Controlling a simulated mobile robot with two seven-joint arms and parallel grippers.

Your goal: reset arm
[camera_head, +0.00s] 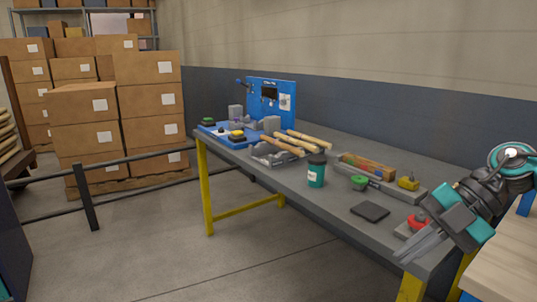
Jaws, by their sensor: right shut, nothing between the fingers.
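My right arm comes in from the right edge, and its gripper (408,243) hangs low over the near right end of the grey workbench (335,208). The gripper is shut and holds nothing. Its fingers point down and to the left, close to a red-topped item (417,222) that the gripper partly hides. I cannot tell whether they touch the bench edge. My left gripper is not in view.
The bench holds a dark flat pad (370,211), a teal cup (316,171), a tray of wooden pieces (368,170), turned rods (300,142) and a blue board (271,100). A pale wooden surface (505,270) is at lower right. Cartons and a rail stand left; floor between is clear.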

